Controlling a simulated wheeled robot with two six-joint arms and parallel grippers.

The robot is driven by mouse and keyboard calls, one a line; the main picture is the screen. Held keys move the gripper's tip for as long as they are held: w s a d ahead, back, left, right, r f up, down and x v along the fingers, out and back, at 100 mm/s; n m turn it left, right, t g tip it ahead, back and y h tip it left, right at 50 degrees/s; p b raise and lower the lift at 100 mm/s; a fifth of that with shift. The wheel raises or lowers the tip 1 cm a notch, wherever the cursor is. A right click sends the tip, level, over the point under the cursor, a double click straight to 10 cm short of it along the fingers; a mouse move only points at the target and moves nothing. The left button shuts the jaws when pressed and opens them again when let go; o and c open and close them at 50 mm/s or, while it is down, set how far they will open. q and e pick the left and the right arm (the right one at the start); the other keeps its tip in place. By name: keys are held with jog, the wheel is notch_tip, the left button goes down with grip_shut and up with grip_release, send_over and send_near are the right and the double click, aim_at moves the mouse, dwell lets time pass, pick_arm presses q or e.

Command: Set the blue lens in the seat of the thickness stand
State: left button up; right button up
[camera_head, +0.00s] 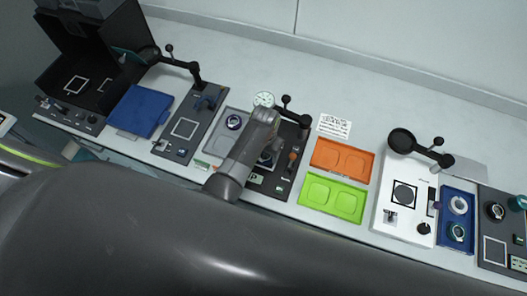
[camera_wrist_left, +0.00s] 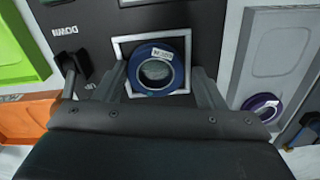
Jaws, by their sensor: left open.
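The thickness stand (camera_head: 283,179) is a dark panel with a dial gauge (camera_head: 264,99) at its back. In the left wrist view, the blue lens (camera_wrist_left: 135,76), a blue ring with a white label, lies inside the white square outline (camera_wrist_left: 186,40) of the stand's seat. Whether it sits fully down is unclear. My left gripper (camera_wrist_left: 160,80) is open, one finger on each side of the lens. A gap to the right finger shows; contact on the left is unclear. In the head view my left wrist hides most of the lens and seat. My right gripper is not visible.
A grey tray (camera_wrist_left: 272,50) beside the stand holds a purple-ringed lens (camera_wrist_left: 262,106); its other compartment looks empty. Orange (camera_head: 342,158) and green (camera_head: 333,198) trays lie to the stand's right. The stand's black arm (camera_head: 289,111) and orange-tipped lever (camera_head: 292,157) rise close to my gripper.

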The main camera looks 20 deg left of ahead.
aim_at(266, 155)
pick_arm(q)
jog(key=r+p, duration=0.1)
jog(key=d+r+p, duration=0.1)
jog(key=r+p, duration=0.1)
notch_tip(266, 155, up, 9)
jog(key=shift+a, duration=0.25)
dwell(0.5)
